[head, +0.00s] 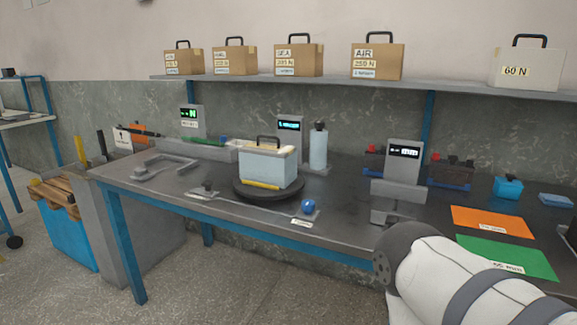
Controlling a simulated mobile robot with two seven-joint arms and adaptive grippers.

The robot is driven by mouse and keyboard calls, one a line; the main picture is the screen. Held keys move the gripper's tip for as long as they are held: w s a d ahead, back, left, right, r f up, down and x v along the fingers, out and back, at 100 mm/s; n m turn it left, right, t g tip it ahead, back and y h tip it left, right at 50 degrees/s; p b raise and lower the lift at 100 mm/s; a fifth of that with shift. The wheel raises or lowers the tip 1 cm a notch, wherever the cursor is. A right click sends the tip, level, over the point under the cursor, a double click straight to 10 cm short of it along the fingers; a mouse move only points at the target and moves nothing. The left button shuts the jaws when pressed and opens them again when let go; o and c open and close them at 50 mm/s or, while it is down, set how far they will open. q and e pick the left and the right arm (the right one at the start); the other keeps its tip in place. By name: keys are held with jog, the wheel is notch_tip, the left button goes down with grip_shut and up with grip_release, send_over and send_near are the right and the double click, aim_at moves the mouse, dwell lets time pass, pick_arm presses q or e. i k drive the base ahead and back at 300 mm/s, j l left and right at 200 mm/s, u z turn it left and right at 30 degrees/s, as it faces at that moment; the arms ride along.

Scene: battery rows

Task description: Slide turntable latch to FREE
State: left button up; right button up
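The turntable (242,190) is a dark round disc on the grey workbench, with a pale lidded box (268,167) with a dark handle standing on it. A blue ball knob (308,206) sits on a small plate at the turntable's front right. A small dark knob (207,187) on another plate is at its front left. Both have small labels too tiny to read, so I cannot tell which is the latch or how it is set. Part of my white arm fills the lower right, apart from both knobs. I make out no gripper.
Display stands (403,163) and a pale bottle (318,149) stand behind and right of the turntable. Orange (491,221) and green (506,256) mats lie at the right. Cartons (378,62) line the shelf above. The bench front around the knobs is clear.

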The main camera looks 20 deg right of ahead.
aim_at(207, 184)
jog(key=i+j+z, duration=0.1)
jog(key=i+j, duration=0.35)
jog(key=i+j+z, duration=0.1)
jog(key=i+j, duration=0.3)
jog(key=j, duration=0.15)
